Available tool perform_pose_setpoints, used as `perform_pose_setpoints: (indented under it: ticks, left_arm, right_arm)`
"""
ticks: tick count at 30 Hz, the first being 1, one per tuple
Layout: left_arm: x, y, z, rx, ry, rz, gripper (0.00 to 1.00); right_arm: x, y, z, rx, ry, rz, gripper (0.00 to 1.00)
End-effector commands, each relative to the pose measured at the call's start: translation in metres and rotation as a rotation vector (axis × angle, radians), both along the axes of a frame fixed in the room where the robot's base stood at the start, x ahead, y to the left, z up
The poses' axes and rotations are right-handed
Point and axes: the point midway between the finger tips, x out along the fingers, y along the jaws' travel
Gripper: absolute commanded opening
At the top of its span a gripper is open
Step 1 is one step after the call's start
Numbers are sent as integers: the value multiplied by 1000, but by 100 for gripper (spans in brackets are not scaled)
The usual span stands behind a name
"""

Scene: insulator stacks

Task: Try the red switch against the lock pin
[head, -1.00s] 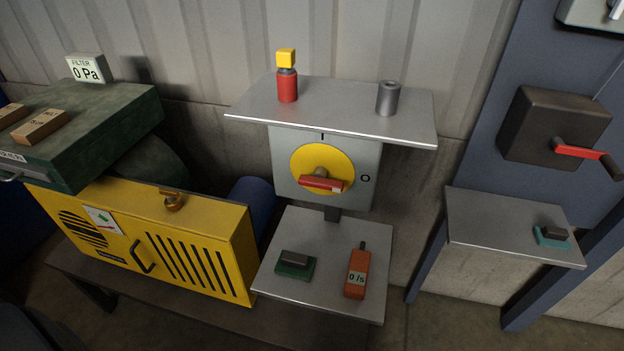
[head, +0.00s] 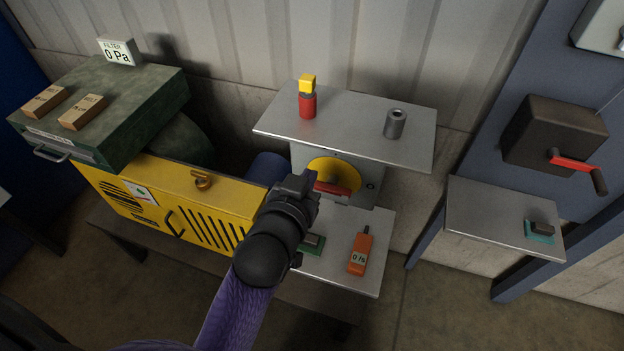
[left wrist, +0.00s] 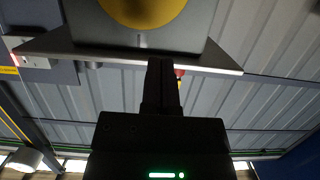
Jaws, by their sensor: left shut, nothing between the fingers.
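The red switch (head: 333,188) is a bar handle on a yellow disc (head: 333,168), mounted on a grey panel under a metal shelf. My left gripper (head: 311,180) is shut and empty, just in front of the switch's left end. I cannot tell whether it touches the switch. In the left wrist view the shut fingers (left wrist: 162,78) point towards the panel, with the yellow disc (left wrist: 142,8) at the top edge and the switch out of sight. I cannot make out the lock pin. My left arm hides the panel's lower left. My right gripper is not in view.
The upper shelf (head: 350,122) holds a red cylinder with a yellow block (head: 307,97) and a grey cylinder (head: 396,123). A yellow cabinet (head: 150,195) stands left.

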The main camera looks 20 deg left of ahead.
Motion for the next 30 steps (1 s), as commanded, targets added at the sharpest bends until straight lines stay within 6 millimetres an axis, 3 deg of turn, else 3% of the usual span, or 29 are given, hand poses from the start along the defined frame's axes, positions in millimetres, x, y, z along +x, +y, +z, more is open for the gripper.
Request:
perform_pose_setpoints:
  ticks: [5, 7, 12, 24, 30]
  left_arm:
    - [38, -1, -9, 1, -1, 0, 0]
    - [34, -1, -27, -1, 5, 0, 0]
    - [34, -1, -45, 1, 3, 0, 0]
    - [33, -1, -49, -5, 2, -2, 0]
    - [34, 1, -61, -142, 8, -1, 0]
  right_arm:
    - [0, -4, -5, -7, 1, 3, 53]
    - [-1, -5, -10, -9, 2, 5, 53]
    - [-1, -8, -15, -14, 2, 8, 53]
    - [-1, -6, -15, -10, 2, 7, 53]
    - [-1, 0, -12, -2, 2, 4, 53]
